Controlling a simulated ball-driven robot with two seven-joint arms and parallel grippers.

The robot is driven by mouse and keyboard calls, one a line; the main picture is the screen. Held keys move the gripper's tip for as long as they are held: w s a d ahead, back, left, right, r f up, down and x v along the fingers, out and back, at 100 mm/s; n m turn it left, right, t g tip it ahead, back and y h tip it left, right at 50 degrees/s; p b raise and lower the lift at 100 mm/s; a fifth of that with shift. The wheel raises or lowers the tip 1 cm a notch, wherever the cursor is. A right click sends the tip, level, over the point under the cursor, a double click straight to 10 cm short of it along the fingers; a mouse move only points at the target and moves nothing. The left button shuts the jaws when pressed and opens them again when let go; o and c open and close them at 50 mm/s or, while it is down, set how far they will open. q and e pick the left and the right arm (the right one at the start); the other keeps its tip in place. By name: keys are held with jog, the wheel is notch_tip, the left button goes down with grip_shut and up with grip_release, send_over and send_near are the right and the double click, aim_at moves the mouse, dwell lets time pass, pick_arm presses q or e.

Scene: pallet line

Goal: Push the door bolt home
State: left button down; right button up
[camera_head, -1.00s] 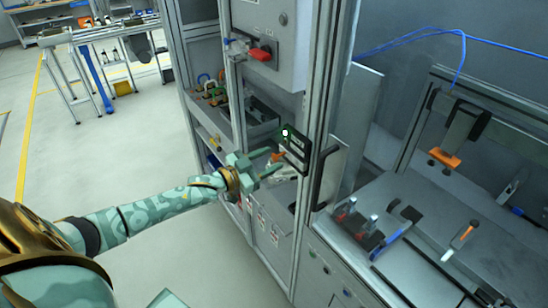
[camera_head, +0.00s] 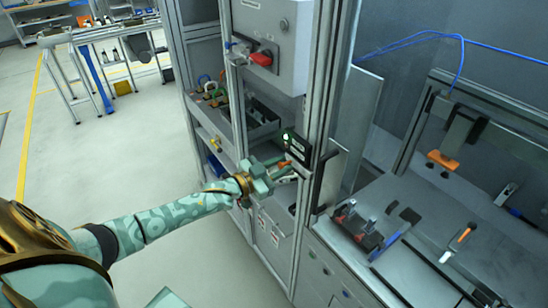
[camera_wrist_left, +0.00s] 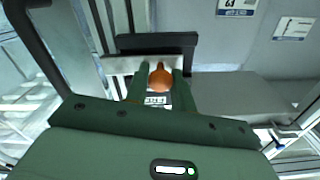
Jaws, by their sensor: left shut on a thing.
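The door bolt shows in the left wrist view as a round orange knob (camera_wrist_left: 160,80) in front of a pale metal plate and a dark bar. My left gripper (camera_wrist_left: 160,92) has its two green fingers closed on either side of the knob. In the head view the same gripper (camera_head: 281,169) is at the cabinet's upright frame post, just below a dark latch box (camera_head: 297,147) with a small green-white light. A bit of the orange knob (camera_head: 284,179) shows by the fingers; the rest of the bolt is hidden. My right gripper is not in view.
A grey control box (camera_head: 270,40) with a red switch (camera_head: 262,57) is above the gripper. Shelves with loose parts (camera_head: 215,92) are behind the frame. A black door handle (camera_head: 322,180) stands close to the right. A workbench with clamps (camera_head: 400,225) lies farther right.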

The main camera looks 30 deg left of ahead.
pick_arm(q)
jog(key=shift+s+d, duration=0.3)
jog(key=shift+d, duration=0.55)
jog(key=shift+a+f, duration=0.1)
jog(key=c, duration=1.2)
grip_release()
jog(key=shift+d, duration=0.2)
jog(key=shift+a, duration=0.1)
jog(key=shift+s+a, duration=0.1)
jog(key=shift+s, duration=0.1)
jog(key=v, duration=1.6)
